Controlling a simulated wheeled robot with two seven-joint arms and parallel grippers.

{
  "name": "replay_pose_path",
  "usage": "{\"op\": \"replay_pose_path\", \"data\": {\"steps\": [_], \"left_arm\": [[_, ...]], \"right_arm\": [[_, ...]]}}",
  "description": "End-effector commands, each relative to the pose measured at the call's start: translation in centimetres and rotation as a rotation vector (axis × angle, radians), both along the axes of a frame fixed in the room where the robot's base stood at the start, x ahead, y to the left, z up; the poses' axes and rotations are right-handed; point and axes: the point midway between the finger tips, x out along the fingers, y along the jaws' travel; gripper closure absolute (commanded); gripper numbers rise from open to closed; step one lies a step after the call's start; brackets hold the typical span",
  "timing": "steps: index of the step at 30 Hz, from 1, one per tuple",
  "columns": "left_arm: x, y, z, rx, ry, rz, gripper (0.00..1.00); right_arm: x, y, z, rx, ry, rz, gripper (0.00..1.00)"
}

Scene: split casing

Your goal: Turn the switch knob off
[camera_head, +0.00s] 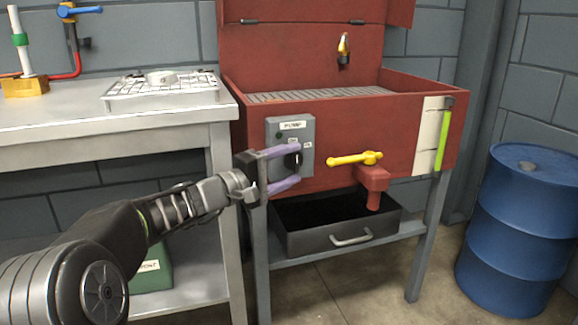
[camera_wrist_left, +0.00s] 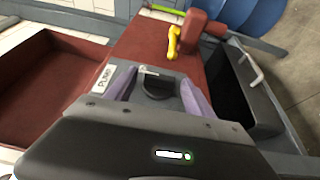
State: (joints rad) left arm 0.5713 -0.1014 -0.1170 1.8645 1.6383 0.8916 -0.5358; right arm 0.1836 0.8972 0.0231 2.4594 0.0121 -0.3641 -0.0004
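The grey switch box (camera_head: 274,130), labelled PUMP, is on the front of the red basin. My left gripper (camera_head: 299,164) has two purple fingers spread apart at the box, one above and one below the knob in the head view. In the left wrist view the fingers (camera_wrist_left: 160,82) lie on either side of the knob, with dark gaps between. Whether the tips touch the box is unclear. My right gripper is not in view.
A yellow valve handle (camera_head: 355,158) and red spout (camera_head: 373,186) stick out right of the box. A black drawer (camera_head: 337,237) sits below. A grey bench (camera_head: 60,125) stands left and a blue drum (camera_head: 520,225) right.

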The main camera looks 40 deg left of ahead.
Motion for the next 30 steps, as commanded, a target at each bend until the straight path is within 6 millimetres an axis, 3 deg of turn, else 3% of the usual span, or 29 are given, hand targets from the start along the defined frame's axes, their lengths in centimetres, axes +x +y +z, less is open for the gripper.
{"op": "replay_pose_path", "data": {"steps": [11,24,30], "left_arm": [[-0.6,0.1,0.1,0.001,0.000,0.000,0.36],[-6.8,1.5,0.1,0.000,0.000,0.002,0.36],[-7.7,1.6,-0.1,0.001,0.000,0.000,0.36]], "right_arm": [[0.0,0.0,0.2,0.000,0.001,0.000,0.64],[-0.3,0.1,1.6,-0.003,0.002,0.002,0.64],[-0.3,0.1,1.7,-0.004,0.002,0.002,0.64]]}}
